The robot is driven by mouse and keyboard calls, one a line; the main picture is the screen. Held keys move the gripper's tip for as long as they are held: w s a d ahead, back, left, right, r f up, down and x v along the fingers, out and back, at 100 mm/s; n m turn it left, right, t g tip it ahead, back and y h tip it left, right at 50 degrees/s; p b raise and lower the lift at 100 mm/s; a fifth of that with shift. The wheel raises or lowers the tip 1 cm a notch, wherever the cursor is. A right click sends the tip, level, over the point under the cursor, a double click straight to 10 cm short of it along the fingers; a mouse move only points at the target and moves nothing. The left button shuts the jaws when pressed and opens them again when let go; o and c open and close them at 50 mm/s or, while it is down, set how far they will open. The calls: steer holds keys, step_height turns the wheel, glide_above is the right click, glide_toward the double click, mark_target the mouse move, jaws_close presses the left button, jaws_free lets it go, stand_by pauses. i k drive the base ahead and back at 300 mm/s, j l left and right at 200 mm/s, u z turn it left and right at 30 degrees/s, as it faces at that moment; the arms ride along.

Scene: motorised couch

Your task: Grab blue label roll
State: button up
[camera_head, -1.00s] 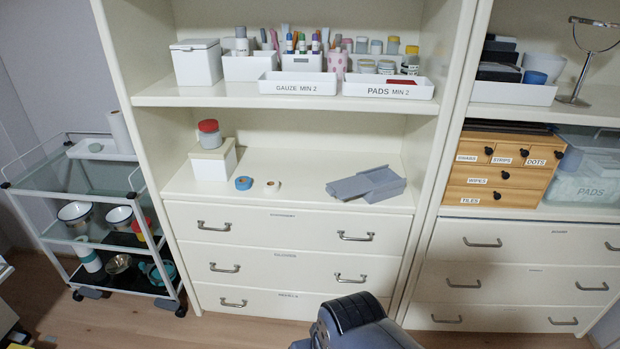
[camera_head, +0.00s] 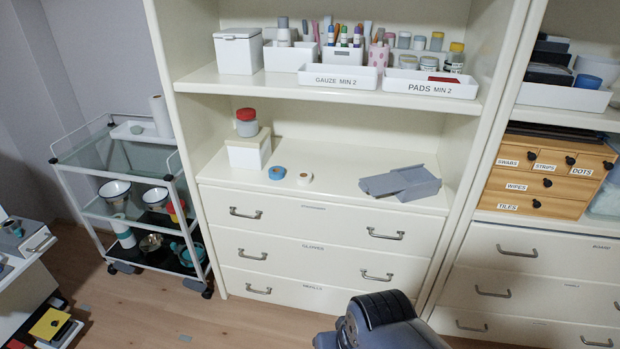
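The blue label roll (camera_head: 277,173) lies on the cabinet's counter (camera_head: 330,188), left of the middle. Part of my arm shows at the bottom edge, well below and in front of the counter. My gripper's fingers cannot be made out, so I cannot see whether they are open or shut.
A grey open box (camera_head: 402,183) lies on the counter's right. A shelf with white trays (camera_head: 338,78) hangs above. A glass trolley (camera_head: 130,200) stands at left, a wooden drawer unit (camera_head: 545,170) at right. The floor before the drawers is partly clear.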

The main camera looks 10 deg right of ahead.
mark_target(276, 172)
steer(key=i+j+z, duration=0.15)
steer(key=i+j, duration=0.2)
steer(key=i, duration=0.2)
steer(key=i+j+z, duration=0.15)
steer(key=i+j, duration=0.25)
steer(key=i, duration=0.15)
